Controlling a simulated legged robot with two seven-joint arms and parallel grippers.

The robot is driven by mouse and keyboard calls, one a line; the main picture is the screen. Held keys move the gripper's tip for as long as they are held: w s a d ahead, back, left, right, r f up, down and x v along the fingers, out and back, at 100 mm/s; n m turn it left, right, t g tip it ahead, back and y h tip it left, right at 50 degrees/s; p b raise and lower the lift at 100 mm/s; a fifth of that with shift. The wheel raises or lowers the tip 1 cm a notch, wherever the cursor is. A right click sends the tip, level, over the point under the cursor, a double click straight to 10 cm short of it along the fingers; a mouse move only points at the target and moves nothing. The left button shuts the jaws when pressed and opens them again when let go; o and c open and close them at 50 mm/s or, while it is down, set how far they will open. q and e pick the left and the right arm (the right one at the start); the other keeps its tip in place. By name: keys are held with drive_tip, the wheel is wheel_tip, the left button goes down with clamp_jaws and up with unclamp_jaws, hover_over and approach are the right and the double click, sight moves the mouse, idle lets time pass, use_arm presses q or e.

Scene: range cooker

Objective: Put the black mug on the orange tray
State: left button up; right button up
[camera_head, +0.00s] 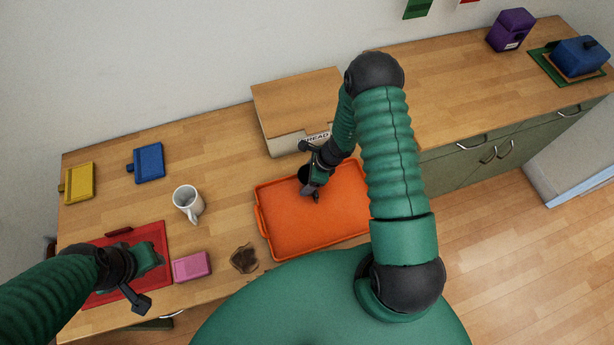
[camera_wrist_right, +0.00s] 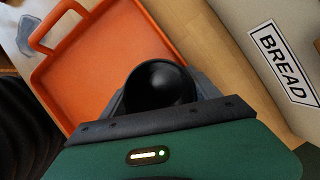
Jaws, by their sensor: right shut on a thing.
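The orange tray (camera_head: 285,238) lies on the wooden counter in front of the bread box; its rim and handle also show in the right wrist view (camera_wrist_right: 72,88). My right gripper (camera_head: 312,193) is over the tray's back part, shut on the black mug. The mug (camera_wrist_right: 160,84) shows as a dark round opening between the fingers in the right wrist view. In the head view the mug is mostly hidden by the gripper. I cannot tell whether the mug touches the tray. My left gripper (camera_head: 146,282) is over the red tray; its finger state is unclear.
The bread box (camera_head: 295,100) stands just behind the orange tray. A white mug (camera_head: 187,201), pink block (camera_head: 192,266) and brown object (camera_head: 244,259) are left of it.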

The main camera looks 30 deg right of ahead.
drive_tip(key=o, duration=1.3)
drive_tip(key=shift+w+d, duration=0.1)
drive_tip(key=shift+d, duration=0.1)
drive_tip(key=o, duration=0.4)
drive_tip(key=shift+d, duration=0.2)
drive_tip(key=shift+a, duration=0.15)
